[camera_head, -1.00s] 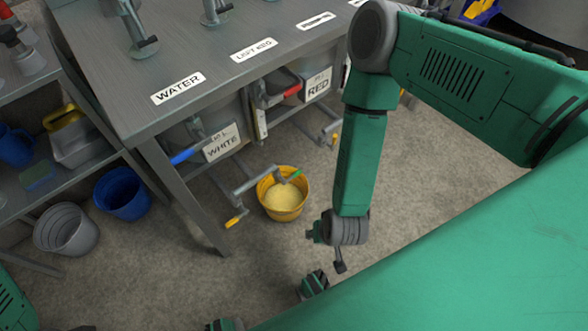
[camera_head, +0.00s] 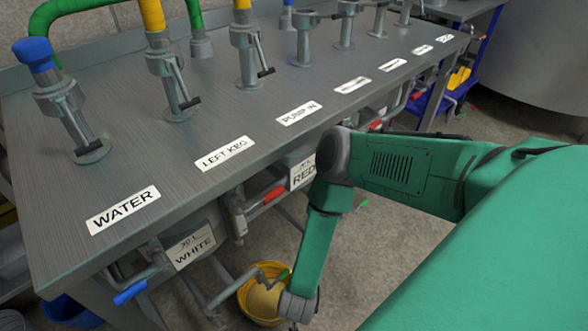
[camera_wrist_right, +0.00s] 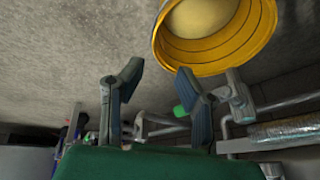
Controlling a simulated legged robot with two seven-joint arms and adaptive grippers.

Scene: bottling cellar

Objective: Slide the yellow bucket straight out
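The yellow bucket (camera_head: 244,300) stands on the floor under the bench front, low in the head view, with pale yellow contents. My right wrist covers part of its right side there. In the right wrist view the bucket (camera_wrist_right: 222,58) is at the top right. My right gripper (camera_wrist_right: 161,75) is open, its two fingers apart with nothing between them. The bucket is beyond the fingertips, nearer the right finger; I cannot tell if they touch. In the head view the right fingers are hidden or below the frame. My left gripper is not in view.
A steel bench (camera_head: 150,140) with valves and hoses stands over the bucket. A grey outlet pipe (camera_head: 230,289) reaches to the bucket's rim, and a green handle (camera_head: 283,273) is beside it. A blue bucket (camera_head: 70,312) is at the lower left.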

